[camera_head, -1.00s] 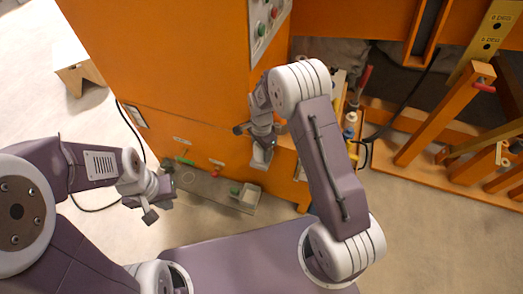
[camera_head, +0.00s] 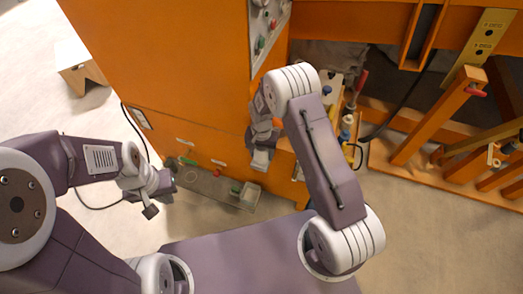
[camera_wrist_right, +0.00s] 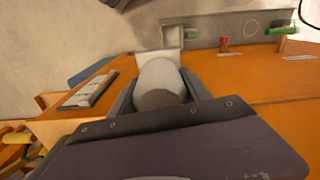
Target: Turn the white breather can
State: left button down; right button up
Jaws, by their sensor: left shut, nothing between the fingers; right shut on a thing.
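The white breather can (camera_wrist_right: 160,80) shows in the right wrist view as a pale, rounded cylinder between the fingers. My right gripper (camera_wrist_right: 160,98) is shut on it, with one dark finger on each side. In the head view my right gripper (camera_head: 262,158) points down beside the orange cabinet (camera_head: 170,70), near its front corner; the can is mostly hidden there by the wrist. My left gripper (camera_head: 150,208) is shut and empty, low on the left, apart from the cabinet.
A grey ledge (camera_head: 212,186) with a small grey box (camera_head: 247,194) runs along the cabinet's foot, near green and red handles. A control panel (camera_head: 268,25) sits above my right wrist. Orange beams (camera_head: 435,125) stand at right.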

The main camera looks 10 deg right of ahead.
jog(key=n+p, duration=0.1)
jog(key=n, duration=0.3)
jog(key=shift+r+p, duration=0.15)
jog(key=shift+p, duration=0.2)
jog(key=shift+w+n+p, duration=0.1)
jog(key=shift+n+p, duration=0.4)
jog(key=shift+n, duration=1.6)
jog(key=o, duration=1.1)
notch_tip(320, 180, up, 9)
jog(key=shift+f+p, duration=0.1)
jog(key=shift+p, duration=0.75)
